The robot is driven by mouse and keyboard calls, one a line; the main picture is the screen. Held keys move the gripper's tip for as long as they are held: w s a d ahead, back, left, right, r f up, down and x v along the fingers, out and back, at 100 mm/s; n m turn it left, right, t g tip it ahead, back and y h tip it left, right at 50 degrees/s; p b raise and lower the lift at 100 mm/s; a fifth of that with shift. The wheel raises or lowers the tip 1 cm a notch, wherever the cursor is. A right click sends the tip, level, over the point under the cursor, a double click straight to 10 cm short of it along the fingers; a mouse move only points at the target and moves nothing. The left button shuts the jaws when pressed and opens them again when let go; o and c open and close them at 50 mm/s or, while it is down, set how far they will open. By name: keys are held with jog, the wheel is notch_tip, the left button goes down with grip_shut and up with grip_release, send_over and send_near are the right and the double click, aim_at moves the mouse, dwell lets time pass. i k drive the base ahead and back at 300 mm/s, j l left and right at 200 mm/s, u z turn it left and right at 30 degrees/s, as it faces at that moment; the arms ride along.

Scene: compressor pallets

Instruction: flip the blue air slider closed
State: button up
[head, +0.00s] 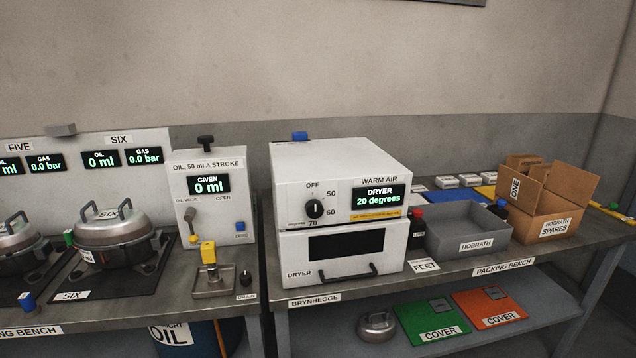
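A small blue block (300,136) sits at the back left of the top of the white dryer (340,160). It may be the air slider, but no label on it can be read, and I cannot tell whether it is open or closed. The dryer front carries the words WARM AIR, a display (378,197) reading 20 degrees and a black knob (315,209). Other blue pieces are a button (240,226) on the oil dispenser and a small block (27,301) by the left pots. My gripper is not in view.
The oil dispenser (205,165) stands left of the dryer, with a gap between their benches. A grey bin (465,240) and a cardboard box (555,190) stand to the right. A lidded pot (112,232) is at the left. The wall is close behind the benches.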

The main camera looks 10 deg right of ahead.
aim_at(297, 136)
jog(key=i+l+u, duration=0.15)
jog(key=l+u, duration=0.25)
jog(key=l, duration=0.3)
jog(key=i+l+u, duration=0.1)
jog(key=l+u, duration=0.25)
jog(key=l, duration=0.35)
jog(key=l+u, duration=0.4)
jog(key=l, duration=0.35)
